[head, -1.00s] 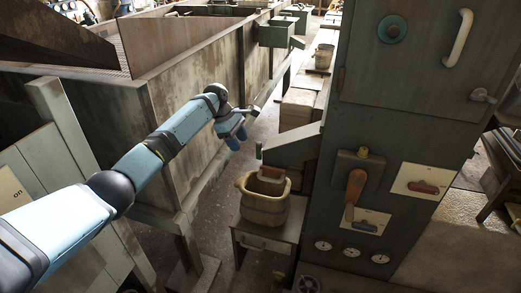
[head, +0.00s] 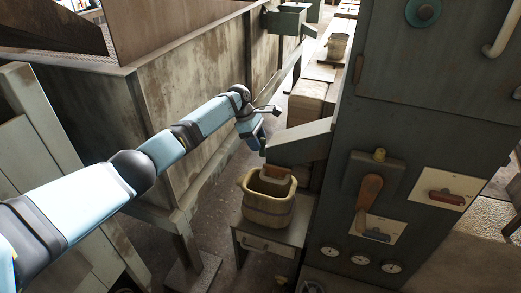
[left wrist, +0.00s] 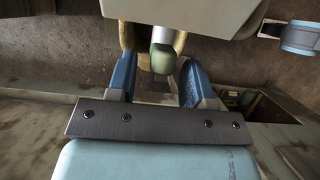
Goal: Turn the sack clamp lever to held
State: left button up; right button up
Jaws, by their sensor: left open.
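A small green-handled lever (left wrist: 163,58), which looks like the sack clamp lever, shows in the left wrist view just under the grey chute. My left gripper (left wrist: 158,75) is open, with one blue finger on each side of the green handle. I cannot tell whether the fingers touch it. In the head view my left gripper (head: 262,140) is at the left end of the chute (head: 302,142), and it hides the lever there. An open tan sack (head: 268,208) stands below the chute mouth with a brownish block at its top. My right gripper is not in view.
The sack stands on a small grey table (head: 268,242). The machine cabinet on the right carries an orange-brown lever (head: 368,192), a red-handled switch (head: 447,197) and several dials. A large rusty bin (head: 190,95) stands close on the left.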

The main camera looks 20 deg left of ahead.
pick_arm(q)
jog(key=x, duration=0.2)
jog(key=shift+d+f, duration=0.15)
jog(key=shift+f, duration=0.25)
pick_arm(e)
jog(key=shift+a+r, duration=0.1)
pick_arm(q)
jog(key=shift+c, duration=0.5)
